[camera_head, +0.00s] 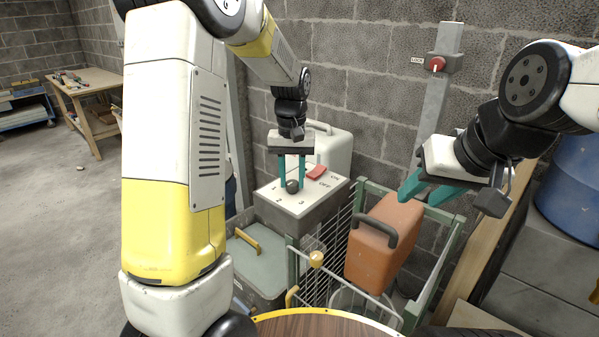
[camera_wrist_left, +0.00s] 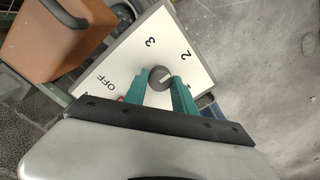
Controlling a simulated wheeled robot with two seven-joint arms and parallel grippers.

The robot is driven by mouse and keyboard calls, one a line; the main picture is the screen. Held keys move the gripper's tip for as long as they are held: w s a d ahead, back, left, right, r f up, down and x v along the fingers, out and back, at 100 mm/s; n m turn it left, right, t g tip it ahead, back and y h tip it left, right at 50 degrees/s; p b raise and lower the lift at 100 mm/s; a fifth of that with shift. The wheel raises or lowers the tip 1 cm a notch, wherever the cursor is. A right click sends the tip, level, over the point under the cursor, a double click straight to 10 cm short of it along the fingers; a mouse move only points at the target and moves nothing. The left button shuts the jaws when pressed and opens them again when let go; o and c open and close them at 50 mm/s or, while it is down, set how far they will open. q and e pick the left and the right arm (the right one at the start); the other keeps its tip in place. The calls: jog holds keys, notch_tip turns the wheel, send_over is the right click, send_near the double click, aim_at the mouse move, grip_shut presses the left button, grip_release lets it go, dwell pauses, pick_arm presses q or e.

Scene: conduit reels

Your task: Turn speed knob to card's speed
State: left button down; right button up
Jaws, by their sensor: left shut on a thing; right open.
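The dark round speed knob (camera_head: 292,187) sits on the white sloped top of the control box (camera_head: 325,193), marked with numbers. In the left wrist view the knob (camera_wrist_left: 160,77) has a pale pointer mark that seems to face up and right, towards the 2. A 3 shows above it, and the 1 is partly hidden by a finger. My left gripper (camera_head: 292,180) points down with its teal fingers shut on the knob's sides. My right gripper (camera_head: 422,190) is open and empty, by the orange can. I cannot make out a speed card.
An orange can (camera_head: 378,245) stands inside a green-framed wire cage (camera_head: 325,262). A red lock knob (camera_head: 436,64) is on the wall post. A grey-green lidded case (camera_head: 256,265) stands left.

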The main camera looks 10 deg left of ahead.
aim_at(291, 183)
pick_arm(q)
jog(key=c, duration=1)
grip_release()
jog(key=shift+r, duration=3.95)
jog(key=shift+s+a+r, duration=0.1)
jog(key=shift+s+r, duration=0.2)
jog(key=shift+s+a+r+m+t+h, duration=0.3)
jog(key=shift+s+a+r+t, duration=0.55)
jog(key=shift+s, duration=2.75)
jog(key=shift+s+a+r+m+t+h, duration=0.1)
jog(key=shift+s+r+m+t+h, duration=0.7)
jog(key=shift+s, duration=2.8)
jog(key=shift+s+a+r+n+t, duration=0.4)
jog(key=shift+s+t, duration=1.05)
jog(key=shift+s, duration=2.15)
